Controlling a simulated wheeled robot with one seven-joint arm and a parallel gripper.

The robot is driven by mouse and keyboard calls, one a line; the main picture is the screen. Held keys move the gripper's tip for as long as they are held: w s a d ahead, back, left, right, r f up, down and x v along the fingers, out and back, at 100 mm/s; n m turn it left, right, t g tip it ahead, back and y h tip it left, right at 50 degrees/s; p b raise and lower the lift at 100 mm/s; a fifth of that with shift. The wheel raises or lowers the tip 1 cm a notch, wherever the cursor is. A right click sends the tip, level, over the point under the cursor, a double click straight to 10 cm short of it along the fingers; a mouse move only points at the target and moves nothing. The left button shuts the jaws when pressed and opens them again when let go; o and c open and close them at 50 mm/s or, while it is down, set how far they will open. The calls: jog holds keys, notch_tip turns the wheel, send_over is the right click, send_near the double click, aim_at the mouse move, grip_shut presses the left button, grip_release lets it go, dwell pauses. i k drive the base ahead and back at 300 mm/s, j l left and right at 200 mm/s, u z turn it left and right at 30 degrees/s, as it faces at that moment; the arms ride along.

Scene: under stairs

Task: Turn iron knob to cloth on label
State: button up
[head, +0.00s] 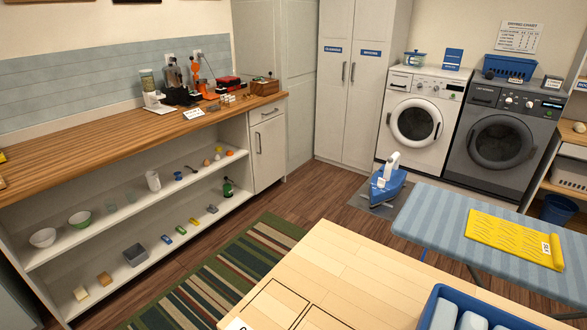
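The blue and white iron (388,180) stands on a dark grey plate (376,207) at the far left end of the ironing board. Its knob and any markings are too small to make out. A yellow patterned cloth (500,236) lies on the blue striped ironing board (440,218). A small white label (546,248) sits at the cloth's right end; its dark lettering is too small to read surely. My gripper is not in view.
A pale wooden table (350,268) is in front, with a blue basket (430,303) of rolled light cloths at its right. A striped rug (225,275) lies left of it. A white washer (415,120) and a grey one (500,140) stand behind. A wooden counter (90,140) runs along the left.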

aim_at(380, 182)
jog(key=i+j+u, duration=0.25)
jog(key=j+u, duration=0.2)
jog(key=i+j+u, duration=0.65)
jog(key=u, duration=0.2)
jog(key=i+j+u, duration=0.1)
jog(key=i+u, duration=0.35)
jog(key=i+j, duration=0.1)
jog(key=i, duration=0.6)
jog(key=i+j+z, duration=0.15)
jog(key=i, duration=0.5)
jog(key=i+l+z, duration=0.1)
jog(key=z, duration=0.3)
jog(key=i+z, duration=0.6)
jog(key=z, duration=0.2)
jog(key=i+j+z, duration=0.2)
jog(key=z, duration=0.15)
jog(key=i+l+z, duration=0.15)
jog(key=i+z, duration=0.15)
jog(key=z, duration=0.2)
jog(key=i+z, duration=0.3)
jog(key=z, duration=0.15)
jog(key=i+j+z, duration=0.1)
jog(key=i+z, duration=0.15)
jog(key=z, duration=0.25)
jog(key=i+j+z, duration=0.2)
jog(key=z, duration=0.3)
jog(key=i+j+z, duration=0.45)
jog(key=i+j, duration=0.25)
jog(key=j, duration=0.3)
